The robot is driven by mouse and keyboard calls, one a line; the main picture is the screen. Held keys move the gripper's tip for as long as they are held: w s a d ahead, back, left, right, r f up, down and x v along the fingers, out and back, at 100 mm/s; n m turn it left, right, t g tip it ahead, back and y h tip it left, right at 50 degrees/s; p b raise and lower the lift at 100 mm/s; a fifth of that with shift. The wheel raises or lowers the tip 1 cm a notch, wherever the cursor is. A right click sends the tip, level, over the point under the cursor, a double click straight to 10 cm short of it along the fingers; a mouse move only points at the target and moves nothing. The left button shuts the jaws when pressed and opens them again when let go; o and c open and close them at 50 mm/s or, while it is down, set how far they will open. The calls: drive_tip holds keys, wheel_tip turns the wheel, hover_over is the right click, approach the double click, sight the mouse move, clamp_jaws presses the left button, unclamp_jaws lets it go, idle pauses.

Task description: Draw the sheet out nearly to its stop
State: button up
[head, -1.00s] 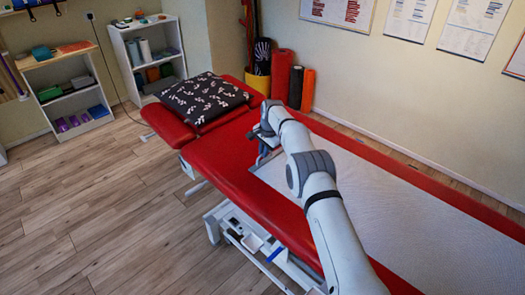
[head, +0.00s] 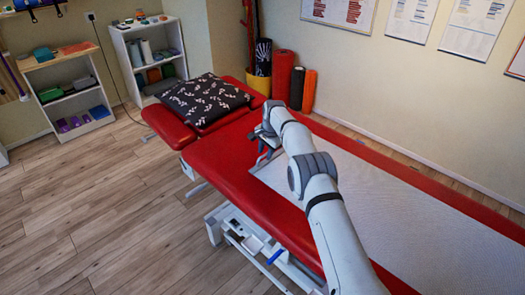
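The white sheet (head: 410,220) lies flat along the red treatment table (head: 225,170). It runs from the lower right of the head view up to an end edge near the table's middle. My gripper (head: 265,152) is low over the table at that end of the sheet, on the pillow side. My own wrist and arm cover most of the gripper and part of the sheet. I cannot see the fingertips clearly, nor whether they are shut on the sheet's edge. The sheet's other end is out of view.
A dark patterned pillow (head: 203,98) lies at the table's head end. Behind it stand a yellow bin (head: 257,86) and upright rolls, one red (head: 281,78). Shelves (head: 70,90) stand at the back left. The wooden floor (head: 90,200) on the left is clear.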

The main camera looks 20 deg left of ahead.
drive_tip(key=v, duration=0.7)
drive_tip(key=shift+r, duration=0.4)
drive_tip(key=shift+d, duration=0.1)
